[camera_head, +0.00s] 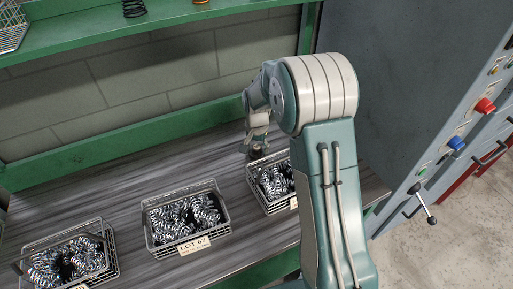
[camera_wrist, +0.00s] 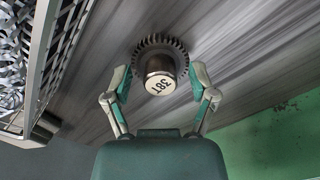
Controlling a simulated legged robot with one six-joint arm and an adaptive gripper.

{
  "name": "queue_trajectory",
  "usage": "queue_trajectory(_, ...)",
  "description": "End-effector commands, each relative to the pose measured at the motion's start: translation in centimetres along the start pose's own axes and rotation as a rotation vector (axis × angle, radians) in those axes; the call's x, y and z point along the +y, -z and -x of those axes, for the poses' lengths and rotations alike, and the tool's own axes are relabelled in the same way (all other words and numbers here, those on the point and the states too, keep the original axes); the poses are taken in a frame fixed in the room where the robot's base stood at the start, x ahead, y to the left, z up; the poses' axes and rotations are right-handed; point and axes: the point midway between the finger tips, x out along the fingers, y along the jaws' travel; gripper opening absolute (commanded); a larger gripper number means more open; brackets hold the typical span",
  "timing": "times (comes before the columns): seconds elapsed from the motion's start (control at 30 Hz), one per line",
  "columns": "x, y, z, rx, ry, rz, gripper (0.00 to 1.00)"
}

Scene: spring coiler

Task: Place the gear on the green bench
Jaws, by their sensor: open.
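In the head view my gripper (camera_head: 257,139) points down at the back of the bench top, behind the right basket. The dark gear (camera_head: 257,150) shows small just below it, partly hidden.
Wire baskets of metal springs stand on the bench: left (camera_head: 112,262), middle labelled LOT 67 (camera_head: 152,238) and right (camera_head: 270,208), close to my gripper. A green shelf (camera_head: 130,45) runs above. A grey machine cabinet (camera_head: 400,90) stands at right. The bench top behind the left baskets is clear.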

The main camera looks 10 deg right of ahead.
Motion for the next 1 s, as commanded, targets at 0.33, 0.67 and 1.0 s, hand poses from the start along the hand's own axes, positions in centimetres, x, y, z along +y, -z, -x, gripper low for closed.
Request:
queue_trajectory(0.33,-0.1,0.1,6.0,0.006,0.004,0.000,0.74)
queue_trajectory(0.67,0.0,0.1,11.4,0.002,0.001,0.000,0.74)
queue_trajectory(1.0,1.9,-2.8,16.3,0.059,0.037,0.073,0.74)
